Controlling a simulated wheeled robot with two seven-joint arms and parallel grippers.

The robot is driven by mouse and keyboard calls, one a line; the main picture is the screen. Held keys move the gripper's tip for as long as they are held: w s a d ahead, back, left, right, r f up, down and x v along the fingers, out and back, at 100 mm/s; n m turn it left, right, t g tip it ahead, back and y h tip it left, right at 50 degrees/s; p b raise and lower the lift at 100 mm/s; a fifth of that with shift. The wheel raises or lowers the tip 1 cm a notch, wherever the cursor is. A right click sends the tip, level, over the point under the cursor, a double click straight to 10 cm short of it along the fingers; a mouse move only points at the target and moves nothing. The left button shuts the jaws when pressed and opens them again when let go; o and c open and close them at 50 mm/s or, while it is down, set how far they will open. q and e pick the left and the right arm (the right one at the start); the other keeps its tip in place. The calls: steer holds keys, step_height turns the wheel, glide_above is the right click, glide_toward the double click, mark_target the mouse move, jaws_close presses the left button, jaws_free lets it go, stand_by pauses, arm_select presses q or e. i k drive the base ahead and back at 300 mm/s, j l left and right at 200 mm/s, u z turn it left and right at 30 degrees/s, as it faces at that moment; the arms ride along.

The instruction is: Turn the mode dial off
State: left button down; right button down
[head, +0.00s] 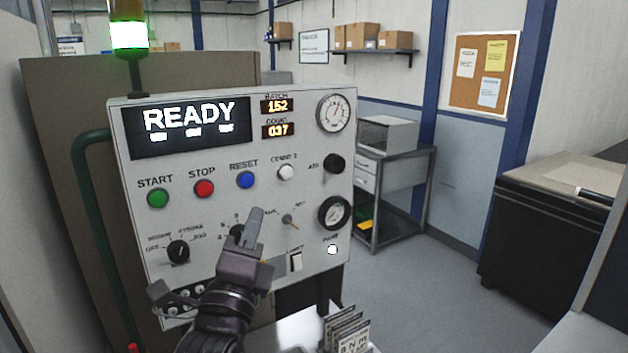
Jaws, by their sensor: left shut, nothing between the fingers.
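The grey control panel (262,205) stands in front of me. A black dial (178,252) at its lower left has OFF at the left end of its lettering and other positions around the top. Its pointer is too small to read surely. My left gripper (255,214) is shut and empty in front of the panel, to the right of this dial and apart from it. My right gripper is not in view.
Above the dial are green (157,198), red (204,188), blue (246,180) and white (286,172) buttons. A toggle (288,220) and a rocker switch (296,262) lie right of my gripper. The display (190,125) reads READY. A green light (129,36) is lit.

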mark_target(178, 251)
steer(key=k, duration=1.25)
